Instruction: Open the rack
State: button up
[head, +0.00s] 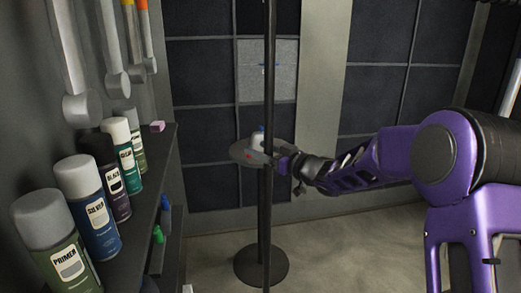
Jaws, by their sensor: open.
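No part in view is clearly marked as the rack. A dark upright stand (261,225) with a thin pole and a round base stands in the middle of the head view. It carries a round grey tray (241,155) with a small white object on it. My gripper (280,160) is open at the pole, beside the tray's right edge, at the end of my purple arm. The pole and the wrist partly hide the fingers. I cannot tell whether they touch the pole or the tray.
On the left, a dark shelf (143,215) holds several spray cans (92,205). Tools with grey heads (82,108) hang above it. Dark wall panels (205,75) stand behind the pole. The floor (340,250) at front right is clear.

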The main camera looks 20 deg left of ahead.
jog(key=shift+a, duration=0.1)
grip_shut()
dwell(0.3)
dwell(1.1)
